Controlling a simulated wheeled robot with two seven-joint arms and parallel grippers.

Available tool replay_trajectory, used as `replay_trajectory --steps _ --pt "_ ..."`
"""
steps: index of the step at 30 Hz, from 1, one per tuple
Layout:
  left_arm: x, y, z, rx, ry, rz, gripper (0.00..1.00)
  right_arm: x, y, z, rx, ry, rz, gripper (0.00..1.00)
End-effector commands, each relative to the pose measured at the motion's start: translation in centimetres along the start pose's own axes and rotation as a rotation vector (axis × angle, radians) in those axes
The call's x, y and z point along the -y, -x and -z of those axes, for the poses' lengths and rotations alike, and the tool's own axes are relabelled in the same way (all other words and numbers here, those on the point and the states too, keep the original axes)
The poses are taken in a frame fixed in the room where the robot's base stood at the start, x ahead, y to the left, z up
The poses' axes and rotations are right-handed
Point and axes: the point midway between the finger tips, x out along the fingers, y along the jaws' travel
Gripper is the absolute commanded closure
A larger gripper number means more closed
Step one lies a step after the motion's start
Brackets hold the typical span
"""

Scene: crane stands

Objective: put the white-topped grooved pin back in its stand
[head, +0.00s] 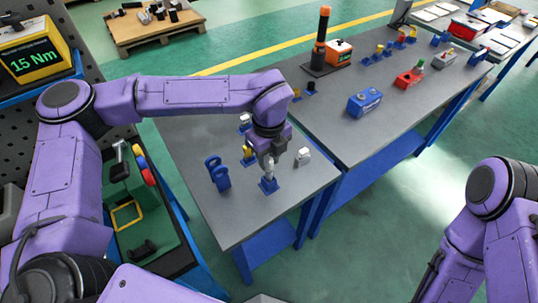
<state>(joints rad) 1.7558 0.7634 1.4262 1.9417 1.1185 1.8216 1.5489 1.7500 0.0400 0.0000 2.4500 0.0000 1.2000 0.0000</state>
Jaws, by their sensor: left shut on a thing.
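My left gripper (268,160) reaches over the near grey table and is shut on a pale, slim pin (268,171), most likely the white-topped grooved pin. The fingers hide its top, so I cannot make out the white top or the groove. The pin is upright, directly above a small blue stand (268,186). Its lower end meets the stand in the picture; I cannot tell whether it is inside or just above it. My right arm shows at the lower right, but its gripper is not in view.
A blue two-ring stand (217,174) is left of the gripper, a white block (303,156) right. A brass-coloured piece (248,156) and another small stand (245,122) stand close behind. The table's front is clear. A blue box (364,102) sits on the adjoining table.

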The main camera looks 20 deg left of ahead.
Motion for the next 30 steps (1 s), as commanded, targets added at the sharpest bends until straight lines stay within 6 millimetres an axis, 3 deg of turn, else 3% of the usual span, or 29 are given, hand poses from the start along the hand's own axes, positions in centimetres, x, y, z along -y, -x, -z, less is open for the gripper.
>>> replay_trajectory --steps 14,15,18,30 --pt "0.0 -2.0 0.0 0.0 -0.001 0.0 1.0 0.1 -1.3 -0.5 0.0 0.0 0.0 0.57" --pt "0.0 -2.0 0.0 0.0 -0.001 0.001 0.72 0.1 -1.3 -0.5 0.0 0.0 0.0 0.57" --pt "0.0 -1.9 0.0 0.0 -0.001 0.001 0.46 0.1 -1.2 -0.5 0.0 0.0 0.0 0.57" --pt "0.0 -1.9 0.0 0.0 0.0 0.0 0.46 0.1 -1.2 -0.5 0.0 0.0 0.0 0.57"
